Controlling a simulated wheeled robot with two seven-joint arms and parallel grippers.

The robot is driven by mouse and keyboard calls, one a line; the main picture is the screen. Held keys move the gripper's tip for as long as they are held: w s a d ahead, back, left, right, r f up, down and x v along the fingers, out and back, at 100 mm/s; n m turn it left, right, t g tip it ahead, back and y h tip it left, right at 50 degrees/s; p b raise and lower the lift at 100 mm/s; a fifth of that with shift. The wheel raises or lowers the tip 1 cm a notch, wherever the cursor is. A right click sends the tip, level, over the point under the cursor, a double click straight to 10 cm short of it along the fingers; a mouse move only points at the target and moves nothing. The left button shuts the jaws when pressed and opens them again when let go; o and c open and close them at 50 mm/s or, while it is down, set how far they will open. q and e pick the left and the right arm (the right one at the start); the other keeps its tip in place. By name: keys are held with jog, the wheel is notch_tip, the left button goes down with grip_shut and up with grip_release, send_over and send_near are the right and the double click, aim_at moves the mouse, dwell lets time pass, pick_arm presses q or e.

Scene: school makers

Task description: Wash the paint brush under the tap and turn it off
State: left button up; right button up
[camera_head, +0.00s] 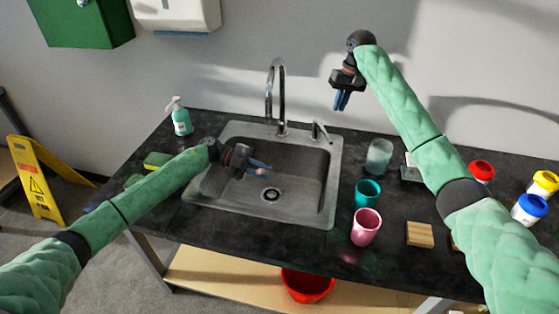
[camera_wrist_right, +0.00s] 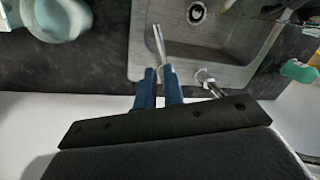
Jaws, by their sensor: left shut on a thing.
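The grey sink (camera_head: 210,185) is set in the black counter, with a tall curved metal tap (camera_head: 283,95) behind its basin. The tap's lever (camera_head: 318,130) stands to the right of the spout. No stream of water can be made out. My left gripper (camera_head: 262,168) is over the basin, left of and below the spout, shut on a thin thing that I take to be the paint brush; it is mostly hidden. My right gripper (camera_head: 341,103) is empty, above and behind the sink's right rear corner, fingers slightly apart.
A clear cup (camera_head: 379,157), a teal cup (camera_head: 367,193) and a pink cup (camera_head: 366,227) stand right of the sink. Paint pots (camera_head: 529,209) are farther right. A soap bottle (camera_head: 180,117) and a sponge (camera_head: 157,160) are at the left. A red bucket (camera_head: 307,286) is below.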

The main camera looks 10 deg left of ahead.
aim_at(324, 131)
jog(key=shift+m+g, duration=0.3)
jog(key=shift+g, duration=0.1)
jog(key=d+f, duration=0.1)
jog(key=f, duration=0.1)
jog(key=s+d+f, duration=0.1)
jog(key=f, duration=0.1)
jog(key=d+f, duration=0.1)
jog(key=f, duration=0.1)
jog(key=shift+s+d+f, duration=0.1)
jog(key=shift+s+f, duration=0.15)
jog(key=shift+f, duration=0.05)
grip_shut()
jog(key=s+d+f+y, duration=0.1)
jog(key=d+f+y, duration=0.15)
jog(key=d, duration=0.45)
notch_tip(324, 131, up, 7)
jog(key=w+t+y, duration=0.1)
jog(key=t+y, duration=0.1)
jog(key=t, duration=0.1)
jog(key=a+f+n, duration=0.1)
jog(key=a+f, duration=0.8)
jog(key=shift+w+a+n, duration=0.25)
jog(key=shift+w+n, duration=0.1)
jog(key=shift+n, duration=0.05)
jog(key=shift+a, duration=0.15)
